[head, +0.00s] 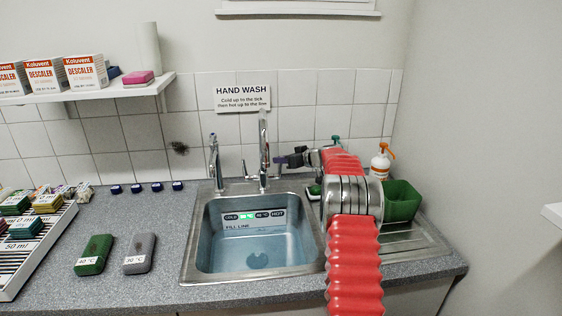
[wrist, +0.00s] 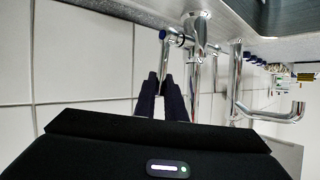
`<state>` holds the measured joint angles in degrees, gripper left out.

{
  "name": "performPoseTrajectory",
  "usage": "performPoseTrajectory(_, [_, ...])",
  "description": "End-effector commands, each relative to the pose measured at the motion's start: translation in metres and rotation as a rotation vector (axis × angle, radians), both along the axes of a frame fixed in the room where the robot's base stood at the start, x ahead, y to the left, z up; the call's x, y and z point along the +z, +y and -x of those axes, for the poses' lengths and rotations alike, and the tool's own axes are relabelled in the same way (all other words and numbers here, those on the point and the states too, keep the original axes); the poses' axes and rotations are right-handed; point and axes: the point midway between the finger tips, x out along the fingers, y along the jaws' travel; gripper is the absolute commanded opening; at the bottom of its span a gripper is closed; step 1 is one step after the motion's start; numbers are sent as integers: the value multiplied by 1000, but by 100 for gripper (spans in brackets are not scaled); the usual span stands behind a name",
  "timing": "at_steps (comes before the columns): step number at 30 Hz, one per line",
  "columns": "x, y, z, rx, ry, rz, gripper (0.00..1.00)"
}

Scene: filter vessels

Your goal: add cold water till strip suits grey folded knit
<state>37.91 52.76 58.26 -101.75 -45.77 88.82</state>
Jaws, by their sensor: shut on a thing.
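My gripper (head: 279,161) is shut at the lever of the right-hand tap (head: 264,150); its dark fingers (wrist: 162,92) are close together beside the blue-ended lever (wrist: 164,35) in the wrist view. The exact contact is unclear. The steel sink (head: 190,258) holds clear bluish water (head: 235,253). On its back wall a strip (head: 254,216) reads COLD, a lit green segment, 40 °C and HOT, above a FILL LINE mark (head: 238,227). The grey folded knit (head: 140,247), tagged 30 °C, lies on the counter left of the sink. I cannot tell whether water is running.
A green folded knit (head: 94,248), tagged 40 °C, lies beside the grey one. A second tap (head: 215,165) stands left. A green tub (head: 402,203) and an orange-topped bottle (head: 380,160) stand right, beyond my red arm. A rack of packets (head: 40,245) is far left.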

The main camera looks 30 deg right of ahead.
Motion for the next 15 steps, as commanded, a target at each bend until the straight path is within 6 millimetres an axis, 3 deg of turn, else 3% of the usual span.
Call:
performPoseTrajectory(1, [2,4,-3,4,-4,-3,0])
performPoseTrajectory(2, [2,4,-3,3,-4,-2,11])
performPoseTrajectory(9, [2,-2,0,-3,-4,-1,28])
performPoseTrajectory(15, [1,-4,2,-6,-3,0,29])
